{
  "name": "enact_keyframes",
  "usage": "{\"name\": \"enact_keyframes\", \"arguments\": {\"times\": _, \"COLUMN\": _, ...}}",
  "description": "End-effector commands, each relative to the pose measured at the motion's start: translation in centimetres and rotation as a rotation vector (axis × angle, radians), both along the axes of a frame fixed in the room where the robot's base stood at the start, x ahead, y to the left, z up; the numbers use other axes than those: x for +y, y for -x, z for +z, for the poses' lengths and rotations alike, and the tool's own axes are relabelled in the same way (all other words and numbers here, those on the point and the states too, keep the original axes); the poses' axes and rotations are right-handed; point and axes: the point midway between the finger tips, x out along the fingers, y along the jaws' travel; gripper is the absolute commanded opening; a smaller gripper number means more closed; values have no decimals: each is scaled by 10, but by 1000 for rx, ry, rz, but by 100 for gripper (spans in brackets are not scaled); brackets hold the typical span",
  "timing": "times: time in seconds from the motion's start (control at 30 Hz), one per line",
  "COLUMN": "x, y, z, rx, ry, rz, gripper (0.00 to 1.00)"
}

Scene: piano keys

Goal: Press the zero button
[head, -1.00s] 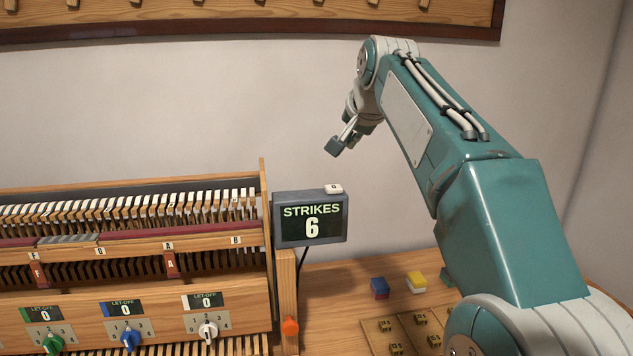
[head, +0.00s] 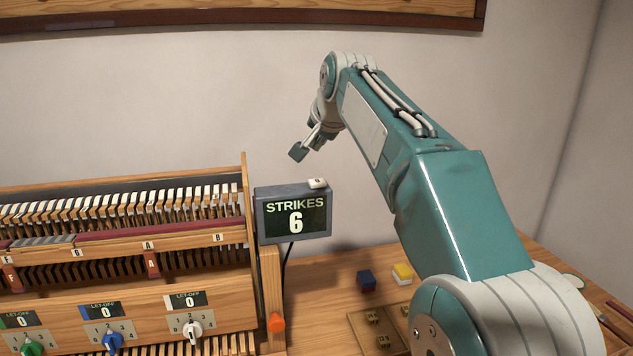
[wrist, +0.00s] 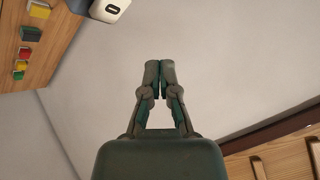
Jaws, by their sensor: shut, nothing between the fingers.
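The zero button (head: 318,183) is a small white block marked 0 on top of the grey display box (head: 293,213), near its right end. The display reads STRIKES 6. My gripper (head: 298,152) is above the box, up and to the left of the button in the head view, and apart from it. In the wrist view my gripper (wrist: 160,66) is shut and empty, its fingertips together against bare wall. The button (wrist: 111,9) shows at the top edge there, to the left of the fingers.
A wooden piano action (head: 120,230) with let-off dials stands left of the display. A blue block (head: 367,281) and a yellow and white block (head: 402,273) lie on the wooden bench (head: 320,300). A wood-framed board (head: 250,10) hangs above. Bare wall lies behind the arm.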

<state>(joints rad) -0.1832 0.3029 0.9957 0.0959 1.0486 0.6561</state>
Motion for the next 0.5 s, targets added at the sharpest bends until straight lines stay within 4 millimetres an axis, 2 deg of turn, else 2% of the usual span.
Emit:
{"name": "enact_keyframes", "arguments": {"times": 0.3, "x": 0, "y": 0, "z": -39, "rx": 2, "ry": -1, "rz": 0, "gripper": 0}}
{"name": "enact_keyframes", "arguments": {"times": 0.5, "x": 0, "y": 0, "z": -51, "rx": 1, "ry": -1, "rz": 0, "gripper": 0}}
